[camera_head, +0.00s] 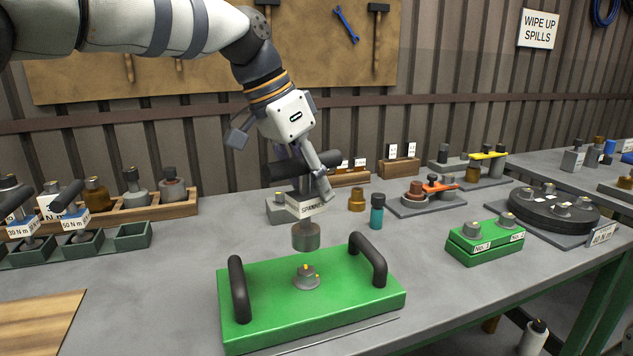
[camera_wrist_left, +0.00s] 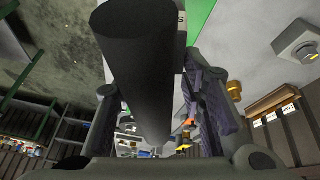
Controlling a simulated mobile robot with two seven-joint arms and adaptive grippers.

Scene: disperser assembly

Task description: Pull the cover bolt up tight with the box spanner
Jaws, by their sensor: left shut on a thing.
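My left gripper (camera_head: 315,180) is shut on the black handle of the box spanner (camera_head: 290,165), above the bench. The handle also fills the middle of the left wrist view (camera_wrist_left: 135,70), between the fingers. The spanner hangs upright, with a white label reading "SPANNER" on its body and a grey socket (camera_head: 306,237) at its lower end. Below the socket, the cover bolt (camera_head: 307,276) stands on the green cover (camera_head: 340,305), with small yellow marks on it. A gap shows between socket and bolt. The socket's inside is hidden. My right gripper is not in view.
Two black handles (camera_head: 239,290) (camera_head: 368,260) rise from the cover on either side of the bolt. A grey block (camera_head: 278,212) stands behind the spanner. A teal-bodied bottle (camera_head: 377,212) and a green block (camera_head: 485,243) stand to the right. A thin rod lies along the cover's front.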

